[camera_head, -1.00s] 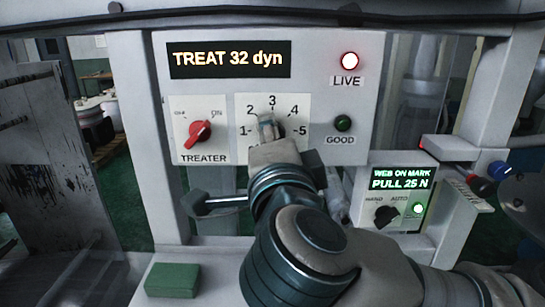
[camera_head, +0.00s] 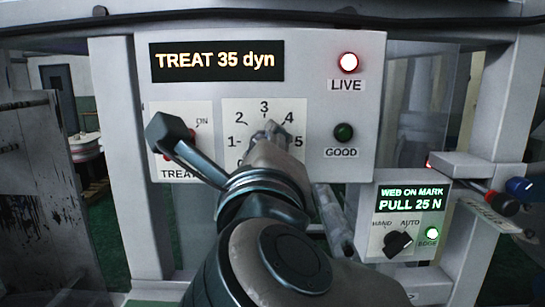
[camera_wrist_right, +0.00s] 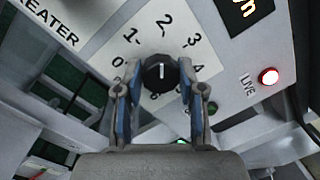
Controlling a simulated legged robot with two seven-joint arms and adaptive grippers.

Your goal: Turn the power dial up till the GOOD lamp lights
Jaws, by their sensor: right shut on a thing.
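The power dial (camera_wrist_right: 160,73) is a black knob with a white mark, in the middle of a white scale plate (camera_head: 232,112) numbered up to 5. My right gripper (camera_wrist_right: 158,92) is shut on the dial, with a blue-padded finger on each side; in the head view it covers most of the knob. The exact number the mark points at is unclear. The GOOD lamp (camera_head: 343,132) is dark green and unlit. The display (camera_head: 217,61) reads TREAT 35 dyn. The LIVE lamp (camera_head: 348,62) glows red, also in the wrist view (camera_wrist_right: 268,76). My left gripper is out of view.
A part of my right wrist crosses in front of the red TREATER switch, mostly hiding it. At lower right a small panel (camera_head: 411,221) shows WEB ON MARK, PULL 25 N, a black HAND/AUTO knob (camera_head: 398,243) and a lit green EDGE lamp (camera_head: 432,233).

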